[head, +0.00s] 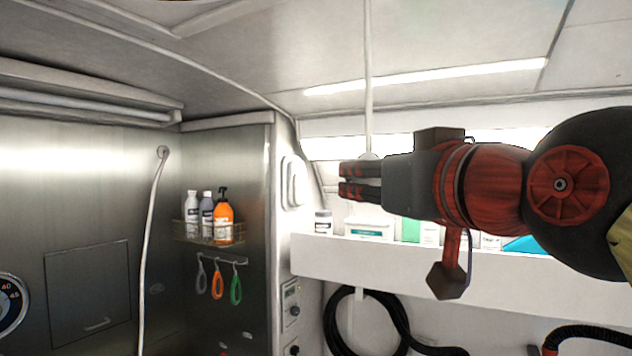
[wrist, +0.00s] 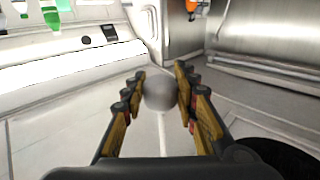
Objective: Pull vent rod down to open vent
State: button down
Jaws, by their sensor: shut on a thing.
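The white vent rod (head: 368,80) hangs straight down from the ceiling in the head view. Its lower end has a pale rounded knob (head: 369,156), mostly hidden behind my gripper (head: 343,181). In the wrist view the grey-white ball-shaped knob (wrist: 158,93) sits between my two fingers, which press on it from both sides. My gripper is shut on this knob and points left in the head view. The vent itself cannot be made out.
A white shelf (head: 400,257) with bottles and boxes runs below my gripper. A wire rack (head: 208,233) with several bottles hangs on the steel wall at left, with coloured loops below it. A black hose (head: 345,315) is coiled under the shelf.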

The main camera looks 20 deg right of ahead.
jog(key=shift+w+f+b, duration=0.15)
jog(key=shift+f+b, duration=0.2)
jog(key=shift+f, duration=0.5)
jog(key=c, duration=1.8)
grip_release()
jog(key=shift+f, duration=0.1)
jog(key=o, duration=0.5)
jog(key=shift+c, duration=0.2)
jog(key=shift+r, duration=0.2)
jog(key=shift+s, duration=0.25)
jog(key=s, duration=0.7)
jog(key=shift+s, duration=0.15)
